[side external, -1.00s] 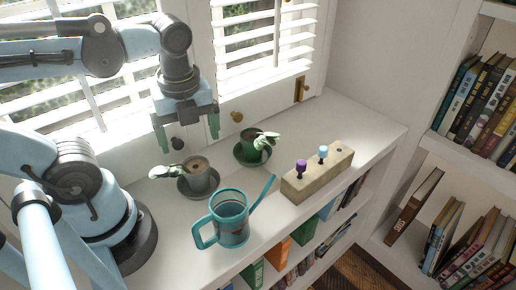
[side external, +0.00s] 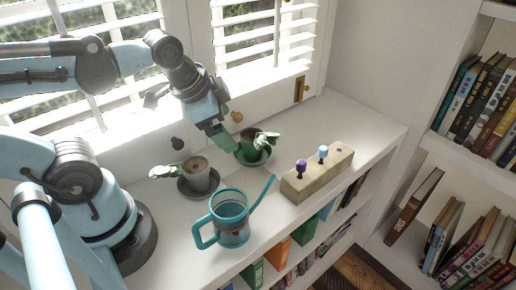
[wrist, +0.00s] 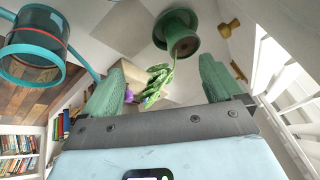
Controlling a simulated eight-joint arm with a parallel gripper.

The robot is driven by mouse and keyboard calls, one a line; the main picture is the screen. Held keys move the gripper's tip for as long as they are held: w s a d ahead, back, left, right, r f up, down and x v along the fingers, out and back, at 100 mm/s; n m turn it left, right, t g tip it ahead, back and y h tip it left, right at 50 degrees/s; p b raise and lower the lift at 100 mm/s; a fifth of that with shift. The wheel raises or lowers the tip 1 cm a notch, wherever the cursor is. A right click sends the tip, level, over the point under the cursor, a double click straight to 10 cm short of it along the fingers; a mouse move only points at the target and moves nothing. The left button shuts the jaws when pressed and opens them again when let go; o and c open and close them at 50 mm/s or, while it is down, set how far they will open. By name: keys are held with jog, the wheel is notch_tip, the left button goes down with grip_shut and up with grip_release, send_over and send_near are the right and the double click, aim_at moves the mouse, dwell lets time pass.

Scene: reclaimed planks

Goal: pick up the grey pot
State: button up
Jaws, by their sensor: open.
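The grey pot (side external: 199,183) stands upright on a grey saucer on the white windowsill shelf, with soil in it and a leafy stem leaning left. I do not make it out in the wrist view. My gripper (side external: 224,141) is tilted, above and right of the grey pot, close to the left side of the green pot (side external: 252,153). The wrist view shows my gripper (wrist: 164,65) open and empty, with the green pot (wrist: 183,44) and its plant beyond and between the fingers. I cannot tell whether a finger touches the green pot.
A teal watering can (side external: 231,222) stands in front of the grey pot, spout pointing right. A wooden block (side external: 318,174) with purple and light blue pegs is to the right. The window wall with knobs (side external: 237,117) is close behind. The shelf's far right is clear.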

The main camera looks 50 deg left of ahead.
jog(key=n, duration=0.2)
jog(key=w+n+t, duration=0.1)
jog(key=w+n, duration=0.1)
jog(key=n, duration=0.1)
jog(key=shift+d+n+t, duration=0.1)
jog(key=shift+n+t, duration=0.2)
jog(key=shift+t, duration=0.1)
jog(key=shift+s, duration=0.1)
jog(key=r+g, duration=0.1)
jog(key=g, duration=0.6)
send_over(196, 166)
jog(key=shift+s+d+f, duration=0.1)
jog(key=shift+d+f, duration=0.05)
jog(key=shift+f, duration=1.75)
jog(key=shift+s+d+f, duration=0.1)
jog(key=shift+f, duration=1.8)
jog(key=shift+d+f, duration=0.15)
jog(key=shift+f, duration=1.75)
jog(key=c, duration=1.4)
jog(key=shift+r, duration=0.2)
jog(key=shift+c, duration=0.2)
